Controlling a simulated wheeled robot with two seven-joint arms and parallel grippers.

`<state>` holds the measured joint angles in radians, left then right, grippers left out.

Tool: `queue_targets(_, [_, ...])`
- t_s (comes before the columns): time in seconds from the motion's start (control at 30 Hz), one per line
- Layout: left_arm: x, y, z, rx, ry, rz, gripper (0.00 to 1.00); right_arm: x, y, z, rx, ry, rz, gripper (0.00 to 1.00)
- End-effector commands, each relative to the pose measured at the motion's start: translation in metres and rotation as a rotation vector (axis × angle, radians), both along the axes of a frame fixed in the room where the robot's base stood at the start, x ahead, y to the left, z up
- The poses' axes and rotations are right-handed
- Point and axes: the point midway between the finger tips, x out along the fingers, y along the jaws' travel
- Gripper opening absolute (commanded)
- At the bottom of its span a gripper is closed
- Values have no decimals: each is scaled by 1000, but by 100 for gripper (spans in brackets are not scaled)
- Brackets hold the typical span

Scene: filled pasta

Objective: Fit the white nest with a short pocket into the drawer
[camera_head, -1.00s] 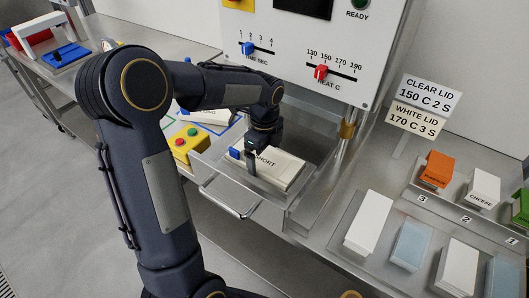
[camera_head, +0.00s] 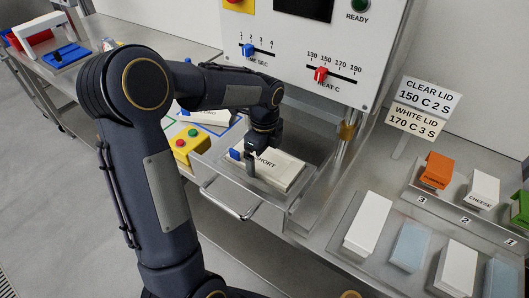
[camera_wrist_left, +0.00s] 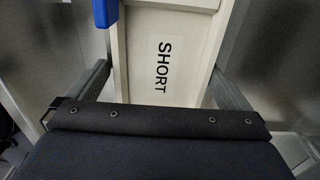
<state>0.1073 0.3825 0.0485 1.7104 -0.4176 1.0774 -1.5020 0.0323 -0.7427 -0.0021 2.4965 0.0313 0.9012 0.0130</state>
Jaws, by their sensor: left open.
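The white nest marked SHORT (camera_head: 281,172) lies inside the pulled-out metal drawer (camera_head: 242,184), its label facing up and a blue tab (camera_head: 235,155) at its left end. In the left wrist view the nest (camera_wrist_left: 185,75) runs between my fingers, with the blue tab (camera_wrist_left: 106,12) at the top. My left gripper (camera_head: 259,158) is open just over the nest, one finger on each side of it. Gaps show beside the fingers in the wrist view (camera_wrist_left: 162,88). The arm hides part of the drawer's back. My right gripper is not in view.
Another white nest (camera_head: 207,117) lies behind my arm, by a yellow button box (camera_head: 189,144). The machine panel (camera_head: 290,55) with two sliders stands above the drawer. Trays with white, pale blue and orange blocks (camera_head: 437,168) are at right.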

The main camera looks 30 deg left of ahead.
Motion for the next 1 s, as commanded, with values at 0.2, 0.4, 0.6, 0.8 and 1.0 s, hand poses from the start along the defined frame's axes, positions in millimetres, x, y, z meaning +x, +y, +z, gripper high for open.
queue_targets(0.2, [1, 0, 25, 0, -7, -2, 100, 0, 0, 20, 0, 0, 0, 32])
queue_targets(0.4, [2, 0, 42, 1, -10, -2, 100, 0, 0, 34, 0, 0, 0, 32])
queue_targets(0.6, [2, 0, 58, 2, -12, -2, 100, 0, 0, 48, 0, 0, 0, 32])
queue_targets(0.8, [2, 0, 67, 2, -11, -2, 100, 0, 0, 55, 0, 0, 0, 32])
queue_targets(1.0, [2, 0, 66, 2, -11, -2, 100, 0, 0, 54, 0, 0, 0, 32])
